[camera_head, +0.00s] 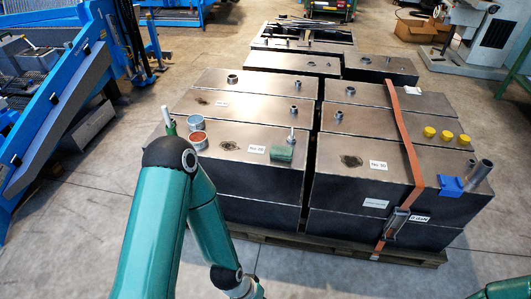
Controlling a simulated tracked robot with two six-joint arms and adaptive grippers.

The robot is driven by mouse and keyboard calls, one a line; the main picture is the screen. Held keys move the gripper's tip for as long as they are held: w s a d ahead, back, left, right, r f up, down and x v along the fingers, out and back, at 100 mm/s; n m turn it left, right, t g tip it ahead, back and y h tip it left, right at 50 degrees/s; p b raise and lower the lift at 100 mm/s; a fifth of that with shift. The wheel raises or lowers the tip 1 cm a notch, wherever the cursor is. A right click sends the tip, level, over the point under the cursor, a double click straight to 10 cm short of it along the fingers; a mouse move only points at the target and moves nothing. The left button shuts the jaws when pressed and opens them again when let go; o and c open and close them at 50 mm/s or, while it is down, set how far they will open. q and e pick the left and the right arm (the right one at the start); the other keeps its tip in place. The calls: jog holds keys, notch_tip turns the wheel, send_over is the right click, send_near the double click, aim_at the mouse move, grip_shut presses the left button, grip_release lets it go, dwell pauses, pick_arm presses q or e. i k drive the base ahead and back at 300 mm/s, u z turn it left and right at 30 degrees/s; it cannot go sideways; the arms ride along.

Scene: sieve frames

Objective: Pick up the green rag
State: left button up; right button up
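The green rag (281,154) lies folded in a small flat shape on top of the front left metal tank (235,143), near its front right corner. It sits just right of a white label and below a small upright white-tipped object (292,136). My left arm, teal with black joints, rises in the lower left and bends down past the tank's front left side. Its gripper is below the bottom edge of the picture. Only a small teal part of my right arm shows at the bottom right corner, and its gripper is out of view. Nothing touches the rag.
Two cans (198,140) and a green and white bottle stand at the tank's left end, close to my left arm. An orange strap (410,150), yellow caps (446,136), a blue clamp (451,186) and pipes (479,173) are on the right. The tanks rest on a wooden pallet (345,249).

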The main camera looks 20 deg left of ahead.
aim_at(279, 152)
jog(key=u, duration=0.05)
jog(key=i, duration=0.85)
